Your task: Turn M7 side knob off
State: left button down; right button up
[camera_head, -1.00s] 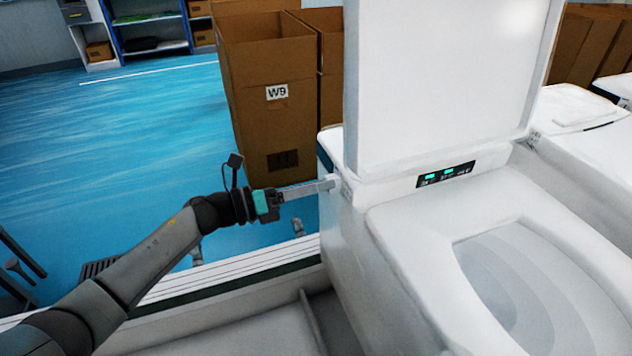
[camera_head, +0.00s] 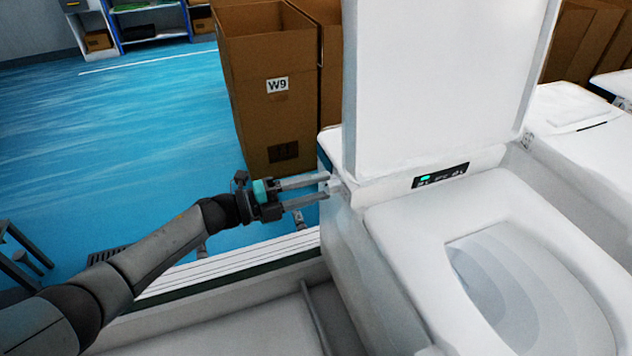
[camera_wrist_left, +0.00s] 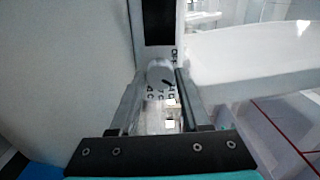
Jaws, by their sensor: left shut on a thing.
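The side knob (camera_wrist_left: 158,75) is a small round whitish knob on the side of the white toilet (camera_head: 420,235), seen in the left wrist view with a dark mark toward its lower right. Dark letters surround it, too small to read surely. My left gripper (camera_head: 328,186) reaches in from the left, its fingertips at the toilet's side below the raised lid (camera_head: 440,80). In the left wrist view the fingers (camera_wrist_left: 156,80) are shut on the knob, one on each side. A black display panel (camera_head: 440,175) shows one lit green spot. My right gripper is not in view.
A cardboard box (camera_head: 265,110) marked W9 stands behind my left gripper. Another white toilet (camera_head: 572,125) is at the right. A pale rail (camera_head: 240,262) runs below my left arm. The blue floor (camera_head: 150,130) at left is mostly clear.

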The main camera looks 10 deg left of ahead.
pick_arm(q)
jog(key=shift+n+p, duration=0.7)
jog(key=shift+n, duration=1.6)
jog(key=shift+c, duration=1.8)
grip_release()
jog(key=v, duration=1.5)
jog(key=shift+b, duration=0.35)
jog(key=shift+s+f, duration=0.1)
jog(key=shift+s, duration=0.1)
